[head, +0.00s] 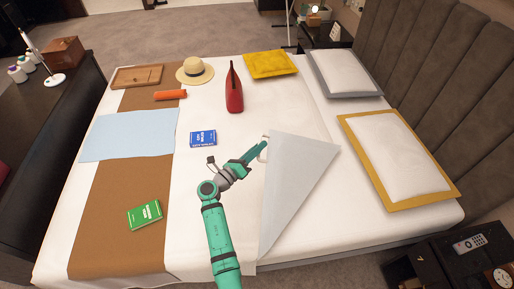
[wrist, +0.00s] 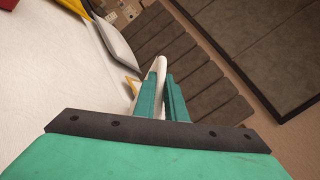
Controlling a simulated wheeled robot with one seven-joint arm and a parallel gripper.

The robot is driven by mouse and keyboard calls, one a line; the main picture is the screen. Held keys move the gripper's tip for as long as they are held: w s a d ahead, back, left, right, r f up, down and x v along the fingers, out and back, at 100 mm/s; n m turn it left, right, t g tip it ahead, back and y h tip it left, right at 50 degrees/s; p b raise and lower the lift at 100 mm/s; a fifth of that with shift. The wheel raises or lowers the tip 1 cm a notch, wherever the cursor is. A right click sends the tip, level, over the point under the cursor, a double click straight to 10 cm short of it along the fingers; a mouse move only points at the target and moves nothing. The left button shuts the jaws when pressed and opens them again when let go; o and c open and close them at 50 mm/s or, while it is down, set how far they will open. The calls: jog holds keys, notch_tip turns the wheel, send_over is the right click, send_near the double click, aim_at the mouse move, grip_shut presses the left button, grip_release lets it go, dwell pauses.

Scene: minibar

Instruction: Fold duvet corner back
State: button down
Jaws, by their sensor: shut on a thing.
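The white duvet (head: 290,225) covers the bed. One corner of it is folded over as a grey-white triangular flap (head: 297,180), with its tip near my gripper. My gripper (head: 262,150) is above the middle of the bed at the flap's upper left end. In the wrist view my gripper's green fingers (wrist: 163,95) are shut on a thin white edge, the duvet corner (wrist: 161,68). The fingers partly hide the held edge.
A red bag (head: 234,90), a blue book (head: 203,138), a straw hat (head: 195,71) and an orange roll (head: 170,95) lie on the bed. A green book (head: 145,214) is on the brown runner (head: 120,240). Pillows (head: 392,155) lie by the headboard (head: 430,80). A nightstand (head: 440,265) stands at lower right.

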jog(key=shift+s+d+f, duration=0.1)
jog(key=shift+d+f, duration=0.1)
jog(key=c, duration=1.8)
grip_release()
jog(key=shift+r, duration=0.1)
jog(key=shift+a, duration=0.1)
jog(key=v, duration=1)
jog(key=shift+s+a, duration=0.25)
